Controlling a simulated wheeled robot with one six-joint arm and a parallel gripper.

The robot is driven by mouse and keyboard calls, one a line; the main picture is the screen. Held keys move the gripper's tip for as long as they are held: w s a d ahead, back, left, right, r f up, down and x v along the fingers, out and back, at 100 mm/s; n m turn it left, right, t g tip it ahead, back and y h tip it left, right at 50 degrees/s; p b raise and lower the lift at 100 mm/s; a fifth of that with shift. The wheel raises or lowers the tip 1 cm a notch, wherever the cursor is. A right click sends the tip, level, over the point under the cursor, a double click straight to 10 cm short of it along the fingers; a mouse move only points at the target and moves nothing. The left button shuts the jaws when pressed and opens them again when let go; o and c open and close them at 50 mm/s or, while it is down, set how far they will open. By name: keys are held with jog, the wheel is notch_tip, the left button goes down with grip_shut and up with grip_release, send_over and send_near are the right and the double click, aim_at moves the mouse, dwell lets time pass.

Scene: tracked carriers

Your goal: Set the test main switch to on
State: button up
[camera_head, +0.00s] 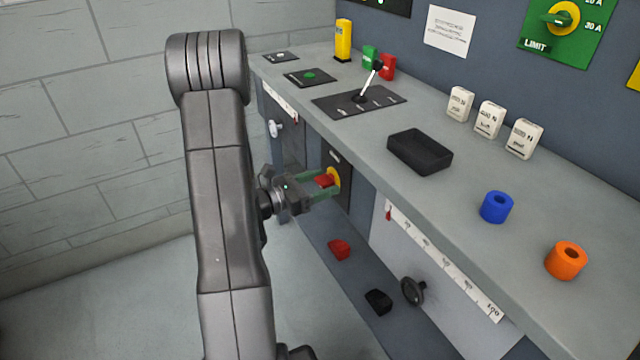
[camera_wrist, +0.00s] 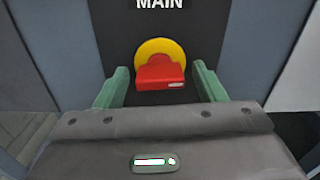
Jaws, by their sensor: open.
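The main switch (camera_wrist: 160,72) is a red handle on a round yellow plate, on a dark panel marked MAIN in the wrist view. In the head view the red handle (camera_head: 325,181) shows between my gripper's fingers, with the yellow plate behind it. My gripper (camera_head: 322,187) is open, with its green fingers (camera_wrist: 160,88) one on each side of the red handle. Gaps show between the fingers and the handle in the wrist view. The handle's bar lies about sideways there, with a small white mark near its right end. The on and off marks cannot be read.
The grey bench top (camera_head: 470,170) juts out above the switch panel. On it are a black tray (camera_head: 420,152) and a lever (camera_head: 368,82). Below, a red block (camera_head: 339,249) and a black block (camera_head: 378,301) lie on a low shelf, near a handwheel (camera_head: 413,291).

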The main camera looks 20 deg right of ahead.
jog(key=shift+c, duration=0.2)
jog(key=c, duration=0.9)
jog(key=shift+f+b, duration=0.15)
jog(key=shift+b, duration=0.2)
jog(key=shift+c, duration=0.2)
jog(key=shift+m+b, duration=0.3)
jog(key=shift+m, duration=0.2)
jog(key=o, duration=1)
jog(key=a, duration=0.4)
jog(key=a+p, duration=0.1)
jog(key=a, duration=0.4)
jog(key=s+a+p, duration=0.1)
jog(key=a, duration=0.3)
jog(key=shift+a, duration=0.4)
jog(key=shift+d, duration=0.15)
